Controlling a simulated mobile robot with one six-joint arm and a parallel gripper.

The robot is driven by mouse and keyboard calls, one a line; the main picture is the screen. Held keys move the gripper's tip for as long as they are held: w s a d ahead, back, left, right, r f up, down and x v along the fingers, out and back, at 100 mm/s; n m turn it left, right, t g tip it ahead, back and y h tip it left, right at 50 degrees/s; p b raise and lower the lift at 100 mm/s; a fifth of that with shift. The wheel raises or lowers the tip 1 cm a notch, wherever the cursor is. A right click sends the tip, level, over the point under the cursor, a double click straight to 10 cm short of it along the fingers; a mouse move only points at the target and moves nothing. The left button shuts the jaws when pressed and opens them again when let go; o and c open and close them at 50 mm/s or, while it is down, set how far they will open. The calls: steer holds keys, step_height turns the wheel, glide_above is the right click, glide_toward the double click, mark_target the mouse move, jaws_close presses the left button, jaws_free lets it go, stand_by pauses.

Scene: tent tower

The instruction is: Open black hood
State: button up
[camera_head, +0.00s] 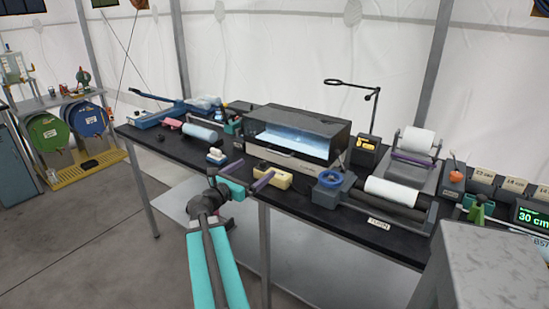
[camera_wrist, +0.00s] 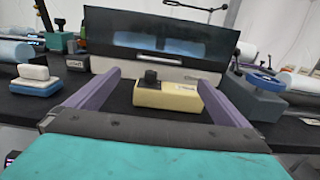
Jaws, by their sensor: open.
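The black hood (camera_head: 297,131) is the dark, box-like cover of a machine on the black table, with a lit, bluish window in its front. It looks closed down on the machine's pale base (camera_head: 284,155). In the wrist view the hood (camera_wrist: 205,42) fills the upper middle, with a slot-like strip along its lower front edge. My gripper (camera_head: 248,184) is at the table's front edge, in front of the machine and apart from it. Its two purple fingers (camera_wrist: 160,95) are spread wide with nothing held between them.
A cream box with a black knob (camera_wrist: 168,95) stands between my gripper and the machine. A grey block with a blue ring (camera_head: 331,187) and white rolls (camera_head: 392,192) are to the right. A blue-and-white block (camera_wrist: 35,80) is to the left. A ring lamp stands behind.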

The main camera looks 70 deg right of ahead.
steer(key=shift+p+x, duration=1)
steer(key=shift+x, duration=5.9)
